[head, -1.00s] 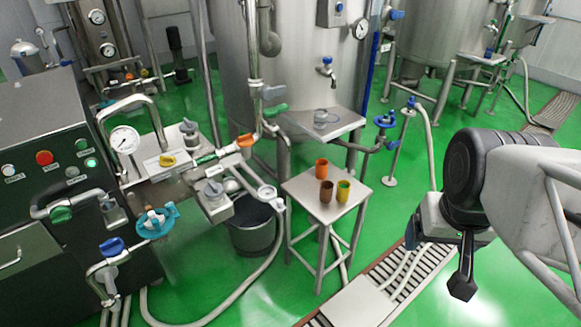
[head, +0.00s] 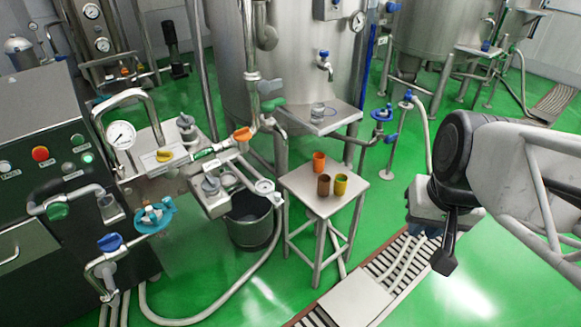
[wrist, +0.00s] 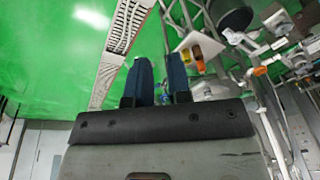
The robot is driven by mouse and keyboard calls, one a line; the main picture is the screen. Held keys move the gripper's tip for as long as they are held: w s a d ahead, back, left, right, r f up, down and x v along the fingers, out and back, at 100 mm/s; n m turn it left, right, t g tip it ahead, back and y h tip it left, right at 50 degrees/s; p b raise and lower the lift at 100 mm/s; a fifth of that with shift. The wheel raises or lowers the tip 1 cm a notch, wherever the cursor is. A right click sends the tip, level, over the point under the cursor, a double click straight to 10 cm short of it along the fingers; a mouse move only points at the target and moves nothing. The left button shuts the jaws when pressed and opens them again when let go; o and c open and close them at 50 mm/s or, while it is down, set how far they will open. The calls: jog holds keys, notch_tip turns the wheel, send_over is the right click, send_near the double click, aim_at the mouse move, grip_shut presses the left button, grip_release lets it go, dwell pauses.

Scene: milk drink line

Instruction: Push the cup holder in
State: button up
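I cannot tell for certain which part is the cup holder. A metal shelf (head: 345,116) with a clear glass (head: 317,112) on it juts from the tank below a blue-handled tap (head: 325,64). My gripper (head: 428,231) is at the right, over the floor, well apart from the shelf and the stool, and partly hidden by my wrist. In the wrist view, its two blue fingers (wrist: 160,76) are parted by a narrow gap with nothing visible between them.
A metal stool (head: 298,184) holds an orange cup (head: 319,161), a brown cup (head: 323,186) and a yellow cup (head: 341,184). A bucket (head: 250,222), pipes and a control cabinet (head: 35,120) stand to the left. A floor drain (head: 400,258) runs below my gripper. Green floor around it is clear.

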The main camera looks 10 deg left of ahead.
aim_at(280, 197)
jog(key=w+a+f+m+y, duration=0.1)
jog(key=w+a+f, duration=0.1)
jog(key=w+a, duration=0.1)
jog(key=w+a+f+m+g+y, duration=0.1)
jog(key=w+a+f+m+y, duration=0.1)
jog(key=w, duration=0.4)
jog(key=w+a+f+m+y, duration=0.1)
jog(key=w+a+f+y, duration=0.1)
jog(key=w+a, duration=0.2)
jog(key=shift+w+m+g, duration=0.3)
jog(key=shift+m+g, duration=0.1)
grip_shut()
jog(key=w+a+f+m+y, duration=0.4)
jog(key=w+a+f+m, duration=0.2)
jog(key=w+f, duration=0.5)
jog(key=w+a+f+m+t, duration=0.2)
jog(key=w+f+m, duration=0.4)
jog(key=f, duration=0.6)
jog(key=w+a+f+m+t, duration=0.2)
jog(key=w+f+m, duration=0.4)
jog(key=w+f, duration=0.5)
notch_tip(280, 197, down, 2)
jog(key=shift+f+t+y, duration=0.1)
jog(key=shift+t+y, duration=0.2)
jog(key=shift+t, duration=0.4)
jog(key=shift+a, duration=0.1)
